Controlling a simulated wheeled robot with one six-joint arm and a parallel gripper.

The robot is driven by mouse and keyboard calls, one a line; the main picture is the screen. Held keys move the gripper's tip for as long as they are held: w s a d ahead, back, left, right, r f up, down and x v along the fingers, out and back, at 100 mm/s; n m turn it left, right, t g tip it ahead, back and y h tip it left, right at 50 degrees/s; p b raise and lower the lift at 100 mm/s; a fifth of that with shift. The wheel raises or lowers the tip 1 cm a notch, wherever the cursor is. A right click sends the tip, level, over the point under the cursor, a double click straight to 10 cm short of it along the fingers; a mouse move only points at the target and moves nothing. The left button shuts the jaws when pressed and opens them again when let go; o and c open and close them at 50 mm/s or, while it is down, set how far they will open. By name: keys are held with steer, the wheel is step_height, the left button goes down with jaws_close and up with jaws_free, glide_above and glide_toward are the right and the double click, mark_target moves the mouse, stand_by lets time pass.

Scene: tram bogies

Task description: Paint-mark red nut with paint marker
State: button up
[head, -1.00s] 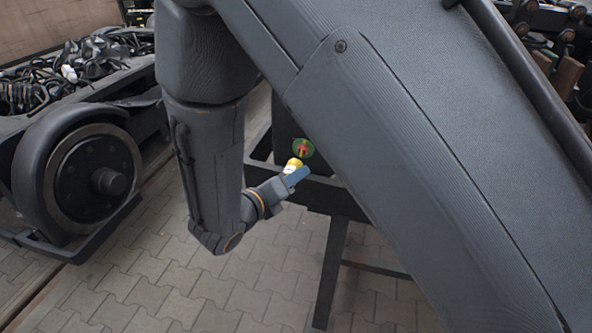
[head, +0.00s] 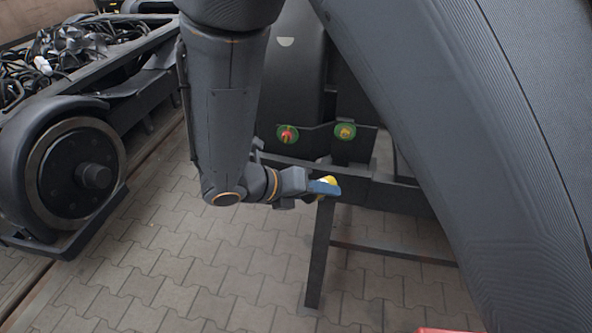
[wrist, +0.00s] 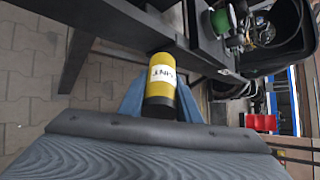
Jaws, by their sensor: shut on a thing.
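The red nut (head: 287,134) sits on a green disc on the dark bogie frame, left of a yellow nut (head: 344,132) on a similar disc. My gripper (head: 325,187) is below and right of the red nut in the head view, apart from it. It is shut on the yellow paint marker (head: 331,181). In the wrist view the marker (wrist: 161,80) is a yellow cylinder with a white label and black end, between blue fingers. Its far tip is hidden. I cannot tell whether the red nut carries paint.
A dark stand leg (head: 319,255) and crossbar are just below my gripper. A bogie with a large wheel (head: 80,170) stands at left. A red object (head: 450,331) shows at the bottom edge. Paved floor (head: 200,270) is open between.

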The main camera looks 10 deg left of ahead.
steer(key=s+d+m+g+y, duration=0.2)
steer(key=s+m+g, duration=0.1)
steer(key=s+g, duration=0.25)
steer(key=s+a+r+m+g+y+p, duration=0.1)
steer(key=s+a+m+g+y, duration=0.3)
steer(key=a, duration=0.5)
steer(key=s+y+p, duration=0.1)
steer(key=y, duration=0.1)
steer(key=shift+r+y+p, duration=0.3)
steer(key=shift+r, duration=0.1)
steer(key=w+a+r+m+y, duration=0.1)
steer(key=a, duration=0.1)
steer(key=w+a+r+m+y, duration=0.1)
steer(key=a+r, duration=0.1)
steer(key=w+a+r+m+y+p, duration=0.1)
steer(key=w+a, duration=0.1)
steer(key=shift+a+r+y, duration=0.25)
steer(key=shift+r+y, duration=0.05)
steer(key=shift+c, duration=0.2)
steer(key=shift+b, duration=0.4)
steer(key=shift+d, duration=0.1)
